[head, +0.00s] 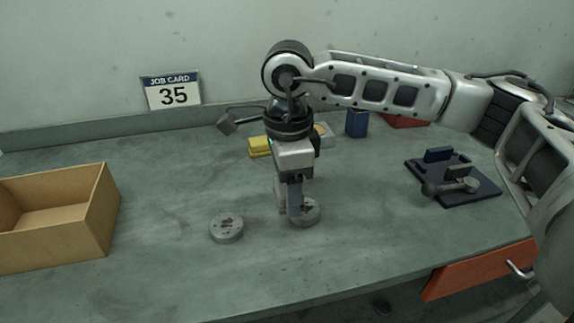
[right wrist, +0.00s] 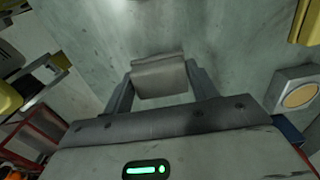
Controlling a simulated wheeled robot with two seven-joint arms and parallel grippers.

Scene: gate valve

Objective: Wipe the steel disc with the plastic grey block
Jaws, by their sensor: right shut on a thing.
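Two round grey discs with dark brown stains lie on the bench in the head view. One is the left disc (head: 226,229); the other is the right disc (head: 309,211), partly hidden behind my right gripper. I cannot tell which is the steel one. My right gripper (head: 294,212) points down at the left side of the right disc. It is shut on a grey block (right wrist: 158,78), which shows between the fingers in the right wrist view. Whether the block touches the disc is hidden. My left gripper is not in view.
An open tan box (head: 106,205) stands at the left. A yellow block (head: 260,147) and a blue box (head: 356,123) stand at the back. A dark mat (head: 470,195) with small parts lies at the right. A job card (head: 172,92) leans at the wall. The bench front is clear.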

